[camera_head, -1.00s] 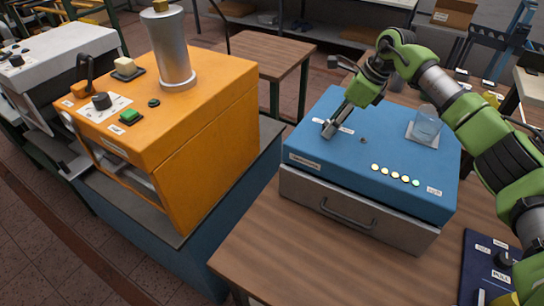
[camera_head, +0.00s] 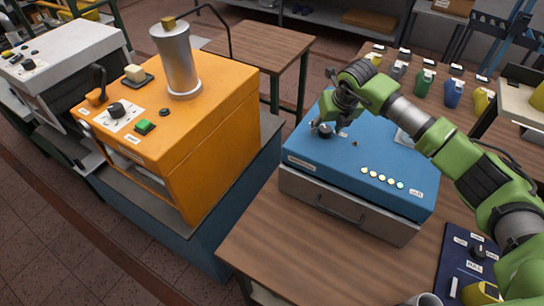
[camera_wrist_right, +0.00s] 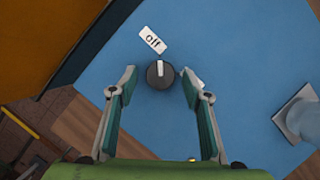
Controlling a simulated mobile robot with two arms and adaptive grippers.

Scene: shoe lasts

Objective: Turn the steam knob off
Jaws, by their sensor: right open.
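A round dark knob (camera_wrist_right: 160,75) with a white pointer is on top of the blue box (camera_head: 390,150). In the right wrist view its pointer faces up the picture, roughly toward a white "off" label (camera_wrist_right: 152,40). The knob (camera_head: 324,129) shows small and partly covered in the head view. My right gripper (camera_wrist_right: 158,83) is open, its two fingers on either side of the knob and apart from it. In the head view the right gripper (camera_head: 335,122) points down over the left part of the box. My left gripper is not in view.
A clear cup on a pale square base (camera_wrist_right: 300,117) stands on the box beside the gripper. A row of lights (camera_head: 382,177) is near the front edge. An orange machine (camera_head: 195,130) stands left, a dark control panel (camera_head: 458,262) right. The wooden table front (camera_head: 300,245) is clear.

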